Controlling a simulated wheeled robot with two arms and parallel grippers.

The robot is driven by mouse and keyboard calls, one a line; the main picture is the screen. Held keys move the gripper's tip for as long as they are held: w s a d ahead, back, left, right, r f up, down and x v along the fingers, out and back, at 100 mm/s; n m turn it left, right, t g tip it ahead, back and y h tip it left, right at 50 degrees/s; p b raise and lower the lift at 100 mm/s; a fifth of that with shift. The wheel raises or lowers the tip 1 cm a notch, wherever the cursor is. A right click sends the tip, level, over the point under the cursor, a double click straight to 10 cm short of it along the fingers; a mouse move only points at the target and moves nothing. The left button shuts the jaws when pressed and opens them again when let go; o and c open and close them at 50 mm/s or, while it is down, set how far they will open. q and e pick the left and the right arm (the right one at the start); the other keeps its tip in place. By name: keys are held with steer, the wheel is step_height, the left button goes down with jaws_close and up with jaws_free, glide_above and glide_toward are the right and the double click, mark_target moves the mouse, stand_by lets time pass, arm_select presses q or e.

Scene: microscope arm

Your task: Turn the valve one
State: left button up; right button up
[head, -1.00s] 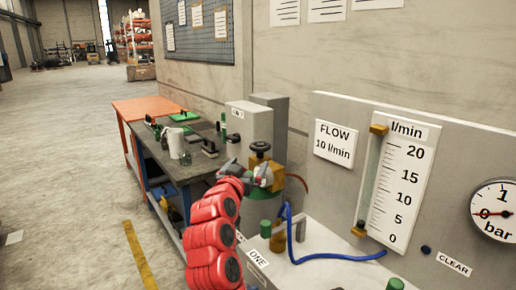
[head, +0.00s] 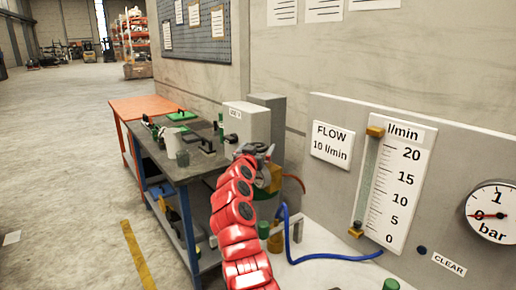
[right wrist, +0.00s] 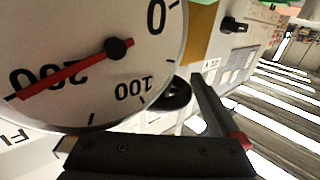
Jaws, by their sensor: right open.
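My right gripper (head: 258,151) is at the top of the brass valve body (head: 274,178) beside the grey box. It hides the valve's black knob in the head view. In the right wrist view a round black knob (right wrist: 174,94) shows close to the dark gripper fingers. The gripper is open; I cannot tell whether the fingers touch the knob. A white dial gauge (right wrist: 72,75) with a red needle near 200 fills the left of that view. My left gripper is not in view.
A panel with a flow tube (head: 370,185), a bar gauge (head: 492,212) and a FLOW 10 l/min sign (head: 331,143) stands at the right. A blue hose (head: 288,235) runs across the white bench. A workbench (head: 180,165) with a jug stands behind, left of my arm.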

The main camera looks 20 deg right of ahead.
steer(key=shift+w+d, duration=0.1)
steer(key=shift+w, duration=0.05)
steer(key=c, duration=1.1)
steer(key=shift+r+y, duration=0.1)
steer(key=shift+y, duration=0.2)
steer(key=n+t+y+p, duration=0.1)
steer(key=n+y+p, duration=0.1)
steer(key=p, duration=0.5)
steer(key=n+t+y+p, duration=0.1)
steer(key=n+y+p, duration=0.2)
steer(key=y+p, duration=0.2)
steer(key=shift+r+t+p, duration=0.15)
steer(key=shift+t+p, duration=0.15)
steer(key=shift+p, duration=0.7)
steer(key=shift+n+y+p, duration=0.3)
steer(key=shift+y+p, duration=0.05)
steer(key=shift+y, duration=0.05)
steer(key=shift+a+f, duration=0.2)
